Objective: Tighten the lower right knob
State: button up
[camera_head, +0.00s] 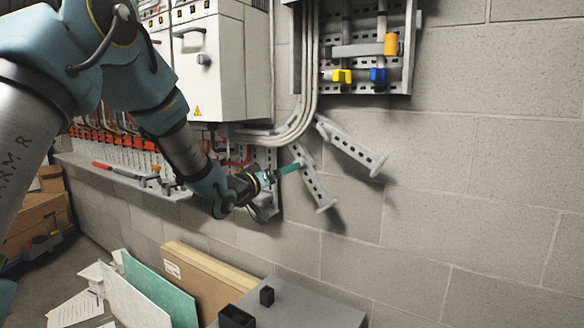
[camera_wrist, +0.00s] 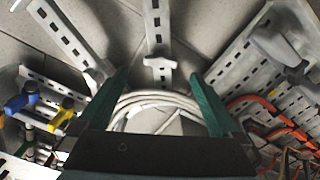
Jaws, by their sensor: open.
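My gripper (camera_head: 285,169) has teal fingers and is raised in front of the wall, beside two perforated grey struts. It also shows in the wrist view (camera_wrist: 160,98), its fingers wide apart with nothing between them. One strut (camera_head: 314,183) ends in a pale T-shaped piece at its lower right; the other strut (camera_head: 352,146) is above it and to the right. In the wrist view a pale winged piece (camera_wrist: 160,63) lies beyond the fingers. A blue handle (camera_head: 378,75) and a yellow handle (camera_head: 342,76) are on the upper panel. I cannot tell which piece is the lower right knob.
A grey cabinet (camera_head: 217,68) and pale conduits (camera_head: 303,105) are close to my arm. Orange cables (camera_wrist: 285,125) run at right in the wrist view. Boards (camera_head: 185,280) and a grey box (camera_head: 310,308) stand below. The wall at right is clear.

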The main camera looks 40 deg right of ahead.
jog(key=p+x, duration=0.1)
jog(key=x, duration=0.4)
jog(key=shift+w+d, duration=0.15)
jog(key=shift+d, duration=0.25)
jog(key=shift+c, duration=0.2)
jog(key=c, duration=1.3)
